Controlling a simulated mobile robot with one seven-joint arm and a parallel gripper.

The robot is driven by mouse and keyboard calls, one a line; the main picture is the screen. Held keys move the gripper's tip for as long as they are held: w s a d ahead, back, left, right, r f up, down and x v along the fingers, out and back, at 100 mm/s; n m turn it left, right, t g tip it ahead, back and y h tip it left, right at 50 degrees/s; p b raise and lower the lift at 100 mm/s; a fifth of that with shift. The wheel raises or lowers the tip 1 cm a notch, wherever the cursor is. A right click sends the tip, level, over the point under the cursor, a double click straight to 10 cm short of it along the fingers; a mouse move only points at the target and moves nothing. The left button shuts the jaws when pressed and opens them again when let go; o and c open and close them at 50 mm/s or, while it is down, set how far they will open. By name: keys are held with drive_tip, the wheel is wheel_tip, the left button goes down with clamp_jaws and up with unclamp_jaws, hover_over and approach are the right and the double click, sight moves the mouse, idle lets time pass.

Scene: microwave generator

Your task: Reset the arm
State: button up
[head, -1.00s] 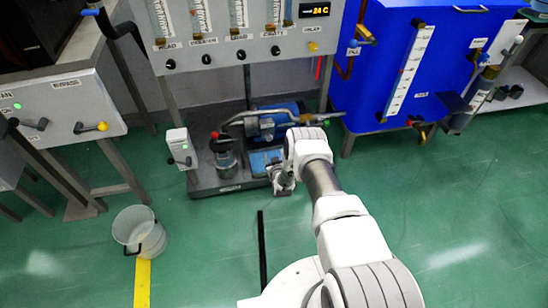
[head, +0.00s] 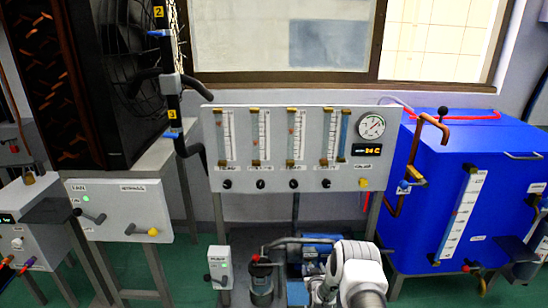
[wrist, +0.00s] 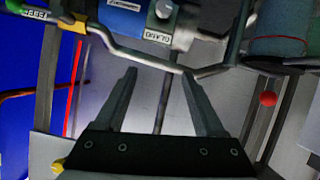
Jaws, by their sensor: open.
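My gripper (wrist: 160,92) is open in the wrist view, with its two dark fingers spread and nothing between them. A metal pipe and a blue pump body with a "GLAND" label (wrist: 157,36) lie beyond the fingertips; I cannot tell the exact gap. In the head view my white arm (head: 357,270) comes up from the bottom edge, right of the pump (head: 320,243). The gripper end is low and mostly hidden by the arm there.
A gauge panel (head: 290,182) stands behind the pump. A blue tank (head: 455,185) is on the right, and a grey fan control box (head: 118,210) is on the left. A small switch box (head: 219,267) stands left of the pump. Green floor (head: 190,255) shows between the stands.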

wheel_tip(320, 180, up, 31)
drive_tip(key=a+g, duration=0.2)
drive_tip(key=g, duration=0.1)
drive_tip(key=s+r+g, duration=0.1)
drive_tip(key=s+r, duration=1.5)
drive_tip(key=s+r+m+g, duration=0.1)
drive_tip(key=s+r+g, duration=0.2)
drive_tip(key=s, duration=2.8)
wheel_tip(320, 180, up, 29)
drive_tip(key=p, duration=2.8)
drive_tip(key=shift+d, duration=0.15)
drive_tip(key=shift+f, duration=0.1)
